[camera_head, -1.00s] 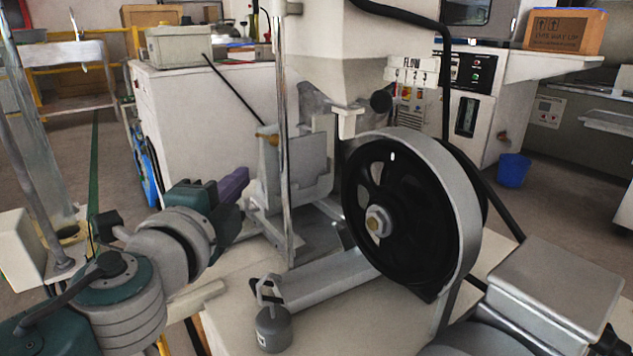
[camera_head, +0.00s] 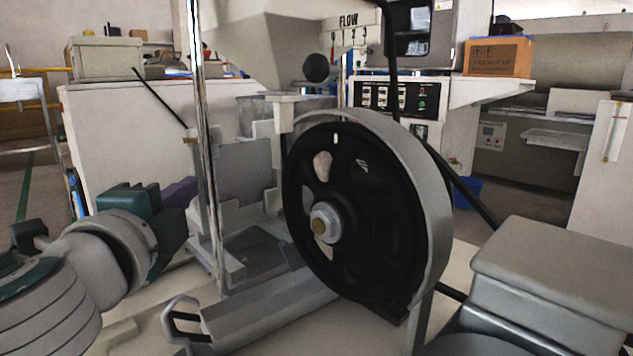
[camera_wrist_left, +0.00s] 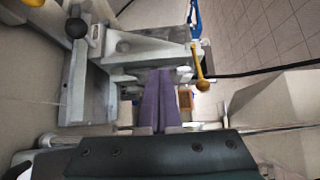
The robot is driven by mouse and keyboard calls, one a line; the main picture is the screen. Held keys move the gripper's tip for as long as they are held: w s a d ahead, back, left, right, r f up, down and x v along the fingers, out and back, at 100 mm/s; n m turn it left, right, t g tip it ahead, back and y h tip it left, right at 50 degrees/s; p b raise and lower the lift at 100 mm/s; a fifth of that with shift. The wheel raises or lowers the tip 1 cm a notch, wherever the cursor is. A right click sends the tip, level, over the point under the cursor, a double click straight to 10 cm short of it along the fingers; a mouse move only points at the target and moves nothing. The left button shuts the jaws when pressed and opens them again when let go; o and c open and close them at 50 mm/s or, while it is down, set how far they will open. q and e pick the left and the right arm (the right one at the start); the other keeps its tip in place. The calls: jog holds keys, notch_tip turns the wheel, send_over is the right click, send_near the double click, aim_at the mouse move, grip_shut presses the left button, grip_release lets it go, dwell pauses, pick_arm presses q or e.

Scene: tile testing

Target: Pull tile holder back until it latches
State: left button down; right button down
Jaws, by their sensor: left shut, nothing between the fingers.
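The tile holder appears to be the grey upright plate and pale bracket (camera_head: 245,168) on the machine, left of the large black wheel (camera_head: 355,215). My left gripper (camera_head: 182,192) is shut and empty, its purple fingers just left of the vertical metal rod, pointing toward the holder. In the left wrist view, the shut purple fingers (camera_wrist_left: 160,85) reach to the pale holder frame (camera_wrist_left: 145,47); I cannot tell whether they touch it. My right gripper is not in view.
The shiny vertical rod (camera_head: 204,130) stands between my left gripper and the holder. A grey trough (camera_head: 265,308) lies below. A black ball knob (camera_head: 316,67) hangs above. A white cabinet (camera_head: 110,125) stands behind, and a cardboard box (camera_head: 497,57) sits at back right.

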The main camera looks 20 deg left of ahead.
aim_at(192, 172)
pick_arm(q)
jog(key=w+a+b, duration=0.1)
jog(key=w+a, duration=0.3)
jog(key=w, duration=0.1)
jog(key=shift+a, duration=0.35)
dwell(0.4)
